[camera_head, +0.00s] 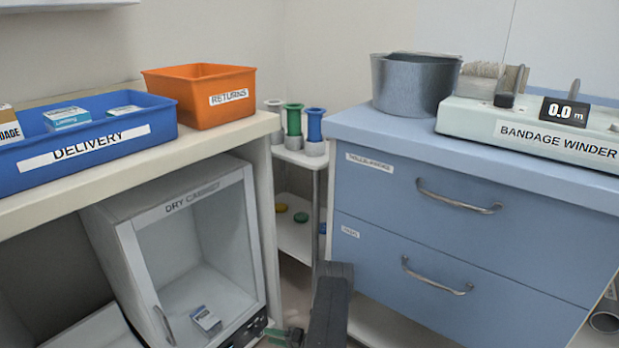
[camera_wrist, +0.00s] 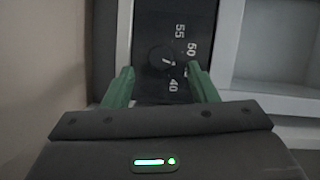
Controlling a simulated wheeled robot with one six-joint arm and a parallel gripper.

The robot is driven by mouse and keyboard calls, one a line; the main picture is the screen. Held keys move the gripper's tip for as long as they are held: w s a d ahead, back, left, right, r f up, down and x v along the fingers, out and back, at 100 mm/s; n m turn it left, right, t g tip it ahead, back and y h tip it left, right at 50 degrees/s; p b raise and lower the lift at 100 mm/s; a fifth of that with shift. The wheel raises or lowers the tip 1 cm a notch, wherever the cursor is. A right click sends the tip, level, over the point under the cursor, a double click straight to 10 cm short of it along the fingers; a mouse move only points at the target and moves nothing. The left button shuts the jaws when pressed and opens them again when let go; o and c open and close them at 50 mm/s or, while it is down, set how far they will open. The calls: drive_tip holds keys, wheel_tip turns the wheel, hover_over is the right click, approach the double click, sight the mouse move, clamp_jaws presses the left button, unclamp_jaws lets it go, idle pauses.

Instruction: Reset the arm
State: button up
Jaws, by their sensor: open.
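My arm (camera_head: 331,305) reaches down at the bottom middle of the head view. Part of my gripper (camera_head: 284,336), with green fingers, shows low beside the dry cabinet's lower right corner. In the wrist view my gripper (camera_wrist: 161,72) is open, its two green fingers spread apart. A black dial knob (camera_wrist: 161,59) appears between the fingertips on a dark panel (camera_wrist: 150,92) marked 55, 50 and 40. I see no contact between the fingers and the knob; the exact distance is unclear.
The dry cabinet (camera_head: 133,256), holding a small box (camera_head: 206,320), stands under the counter with the blue delivery tray (camera_head: 165,134) and orange returns bin (camera_head: 165,93). Blue drawers (camera_head: 400,240) stand right of my arm. A narrow shelf rack (camera_head: 296,240) stands behind, between them.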

sight(261, 334)
drive_tip(key=f+p+v, duration=0.1)
drive_tip(key=p+v, duration=0.1)
drive_tip(key=v, duration=0.7)
drive_tip(key=b+x, duration=0.1)
drive_tip(key=x, duration=0.3)
drive_tip(key=b+x, duration=0.1)
drive_tip(key=x, duration=0.4)
drive_tip(key=r+b+x, duration=0.1)
drive_tip(key=x, duration=0.3)
drive_tip(key=shift+w+a, duration=0.1)
drive_tip(key=shift+a, duration=0.15)
drive_tip(key=n+h, duration=0.1)
drive_tip(key=n, duration=0.1)
drive_tip(key=shift+r+n, duration=0.2)
drive_tip(key=shift+n, duration=0.2)
drive_tip(key=n+t+h, duration=0.1)
drive_tip(key=n+h, duration=0.1)
drive_tip(key=n, duration=0.1)
drive_tip(key=shift+n, duration=0.4)
drive_tip(key=n+h, duration=0.1)
drive_tip(key=n+t+h, duration=0.1)
drive_tip(key=n, duration=0.1)
drive_tip(key=shift+s+a+r, duration=0.1)
drive_tip(key=shift+s, duration=0.2)
drive_tip(key=shift+n+t+h, duration=0.4)
drive_tip(key=shift+n+t, duration=0.2)
drive_tip(key=shift+n, duration=0.4)
